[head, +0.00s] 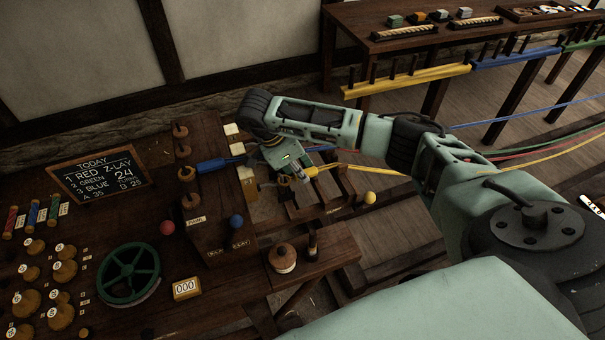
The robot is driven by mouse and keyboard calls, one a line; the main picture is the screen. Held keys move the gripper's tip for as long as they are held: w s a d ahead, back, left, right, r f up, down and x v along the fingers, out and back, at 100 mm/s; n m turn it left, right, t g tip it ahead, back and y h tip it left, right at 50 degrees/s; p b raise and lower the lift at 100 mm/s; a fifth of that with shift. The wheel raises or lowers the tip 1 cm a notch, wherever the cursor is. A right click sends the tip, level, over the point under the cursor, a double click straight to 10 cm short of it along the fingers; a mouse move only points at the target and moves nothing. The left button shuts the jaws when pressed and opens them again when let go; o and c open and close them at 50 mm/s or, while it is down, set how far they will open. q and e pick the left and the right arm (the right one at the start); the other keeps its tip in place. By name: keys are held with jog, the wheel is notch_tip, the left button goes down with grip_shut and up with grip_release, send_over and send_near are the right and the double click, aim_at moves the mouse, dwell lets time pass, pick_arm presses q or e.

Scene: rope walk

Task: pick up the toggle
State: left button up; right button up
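My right gripper (298,174) reaches down over the far right edge of the dark wooden bench, with its arm coming in from the right. Its fingertips are small and partly hidden by its own body, so whether they are open or shut is unclear. A yellow rope end (312,171) is right beside the fingertips; I cannot tell if they touch. A small dark upright peg (312,240) stands on the near block, below the gripper. I cannot make out for certain which piece is the toggle. My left gripper is not in view.
A blue piece (213,164) lies left of the gripper. Coloured ropes run right. A shelf table (350,22) stands behind.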

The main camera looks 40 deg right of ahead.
aim_at(311, 171)
jog(key=shift+c, duration=0.8)
jog(key=shift+r+b, duration=0.4)
jog(key=shift+r, duration=0.1)
jog(key=r, duration=0.1)
jog(key=r+b, duration=0.1)
jog(key=r, duration=0.1)
jog(key=shift+s+d+r+b, duration=0.2)
jog(key=shift+s+d+b, duration=0.1)
jog(key=shift+s+b, duration=0.1)
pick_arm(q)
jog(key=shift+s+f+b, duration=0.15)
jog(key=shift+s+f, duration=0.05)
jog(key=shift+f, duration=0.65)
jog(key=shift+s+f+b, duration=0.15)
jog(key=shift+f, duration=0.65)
pick_arm(e)
jog(key=s+d+r, duration=0.4)
jog(key=s+r, duration=0.2)
jog(key=s, duration=0.4)
jog(key=shift+d+r, duration=0.15)
jog(key=shift+r, duration=0.15)
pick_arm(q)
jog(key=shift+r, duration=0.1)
pick_arm(e)
jog(key=shift+r, duration=0.1)
jog(key=shift+w, duration=0.1)
